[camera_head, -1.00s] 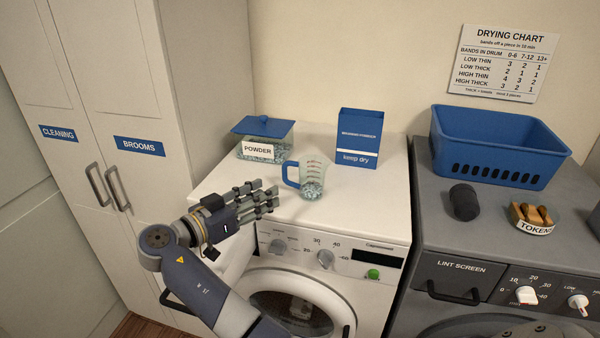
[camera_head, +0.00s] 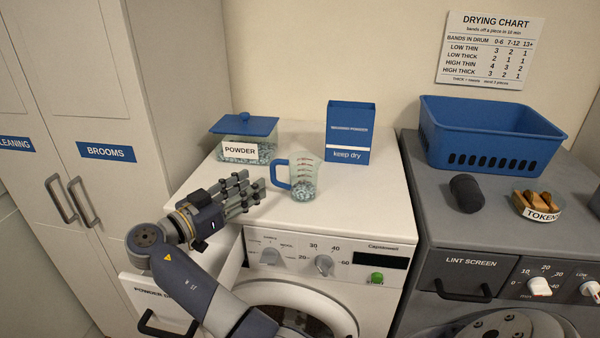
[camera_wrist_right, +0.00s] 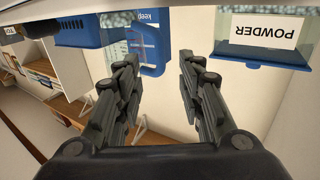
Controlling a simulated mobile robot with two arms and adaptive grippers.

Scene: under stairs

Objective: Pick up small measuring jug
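My left gripper is not in view.
A lidded POWDER box (camera_head: 241,153) stands behind the gripper. A blue washing powder carton (camera_head: 349,135) stands behind the jug. On the grey dryer are a blue basket (camera_head: 490,135), a dark cylinder (camera_head: 467,193) and a token dish (camera_head: 540,215). The washer top right of the jug is clear.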

